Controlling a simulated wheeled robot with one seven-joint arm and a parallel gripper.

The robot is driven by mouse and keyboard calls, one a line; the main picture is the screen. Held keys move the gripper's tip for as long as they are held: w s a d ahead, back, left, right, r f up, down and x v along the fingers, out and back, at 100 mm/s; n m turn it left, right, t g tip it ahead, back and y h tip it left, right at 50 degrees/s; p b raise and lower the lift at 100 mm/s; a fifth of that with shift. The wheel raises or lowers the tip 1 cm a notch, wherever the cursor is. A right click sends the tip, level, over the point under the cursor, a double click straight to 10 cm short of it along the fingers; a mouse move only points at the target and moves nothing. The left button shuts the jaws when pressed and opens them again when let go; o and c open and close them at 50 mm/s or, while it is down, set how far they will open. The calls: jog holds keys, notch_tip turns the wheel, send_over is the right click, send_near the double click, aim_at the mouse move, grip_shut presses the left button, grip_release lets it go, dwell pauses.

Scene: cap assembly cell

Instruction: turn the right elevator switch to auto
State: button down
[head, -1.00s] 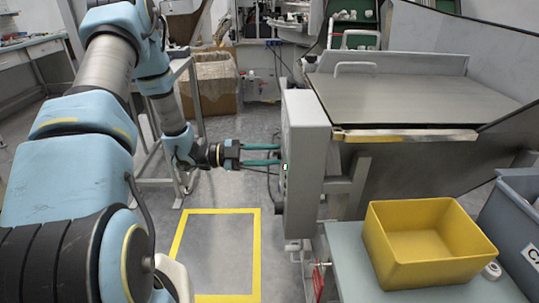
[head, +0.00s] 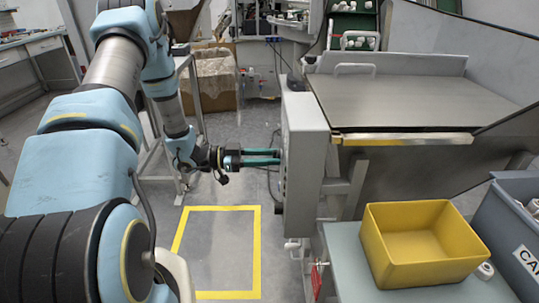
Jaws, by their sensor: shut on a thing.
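My gripper (head: 279,157) reaches in from the left with its two teal fingers level, their tips against the left-facing side of the grey control box (head: 308,150). The fingers look close together and shut on a switch at that face. The switch itself is hidden by the fingertips and the steep viewing angle, so its pointer position cannot be read. I take it as the right elevator switch, but its label does not show.
A yellow bin (head: 420,240) stands on the table (head: 345,245) at the lower right, beside a grey crate (head: 510,235). A large metal hopper (head: 415,100) is behind the box. Yellow floor tape (head: 256,255) marks clear floor below my arm.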

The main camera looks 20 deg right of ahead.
jog(key=shift+n, duration=0.5)
jog(key=c, duration=0.5)
grip_release()
jog(key=shift+a, duration=0.1)
jog(key=b+v, duration=0.2)
jog(key=v, duration=0.8)
jog(key=shift+w+a, duration=0.1)
jog(key=shift+a, duration=0.25)
